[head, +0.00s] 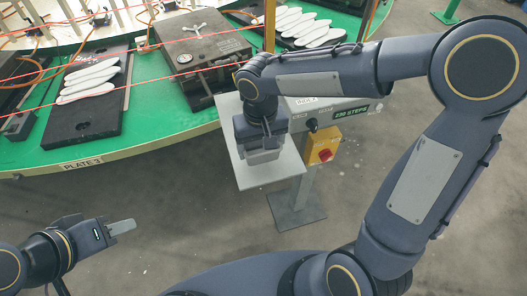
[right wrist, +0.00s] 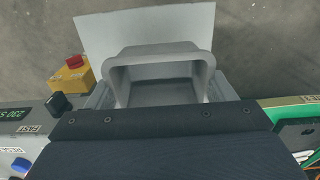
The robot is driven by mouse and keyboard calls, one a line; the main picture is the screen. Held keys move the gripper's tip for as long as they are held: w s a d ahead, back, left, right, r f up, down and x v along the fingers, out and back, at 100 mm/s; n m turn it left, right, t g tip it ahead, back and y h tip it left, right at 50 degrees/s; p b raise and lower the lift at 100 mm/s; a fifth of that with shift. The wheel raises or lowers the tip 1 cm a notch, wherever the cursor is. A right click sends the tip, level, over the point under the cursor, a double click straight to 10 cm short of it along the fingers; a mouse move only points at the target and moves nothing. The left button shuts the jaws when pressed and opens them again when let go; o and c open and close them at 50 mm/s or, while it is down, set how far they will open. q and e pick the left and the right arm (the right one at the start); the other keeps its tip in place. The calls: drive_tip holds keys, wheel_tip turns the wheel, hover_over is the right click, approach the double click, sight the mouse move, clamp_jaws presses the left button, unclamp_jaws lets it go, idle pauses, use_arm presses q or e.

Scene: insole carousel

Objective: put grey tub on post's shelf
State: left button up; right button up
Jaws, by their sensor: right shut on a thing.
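The grey tub (head: 263,157) is below my right gripper (head: 262,143) in the head view, over the pale shelf plate (head: 283,177) of the post. In the right wrist view the tub (right wrist: 165,52) shows its rounded grey rim and hollow, with the shelf (right wrist: 100,32) behind it. My right gripper is shut on the tub. The gripper hides part of the tub, and I cannot tell whether its bottom touches the shelf. My left gripper (head: 121,227) is at the lower left, away from the tub; its finger gap is not clear.
A yellow box (head: 322,147) with a red button is beside the shelf, under the grey control panel (head: 350,110). The green carousel (head: 170,120) carries dark plates with white insoles and a dark mould (head: 200,45). Open floor lies in front.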

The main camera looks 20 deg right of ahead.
sight(264, 155)
drive_tip(key=shift+d+f, duration=0.2)
drive_tip(key=shift+f, duration=0.75)
drive_tip(key=shift+d+f, duration=0.2)
drive_tip(key=shift+f, duration=0.75)
drive_tip(key=shift+f, duration=0.2)
drive_tip(key=o, duration=1)
drive_tip(key=shift+r, duration=0.1)
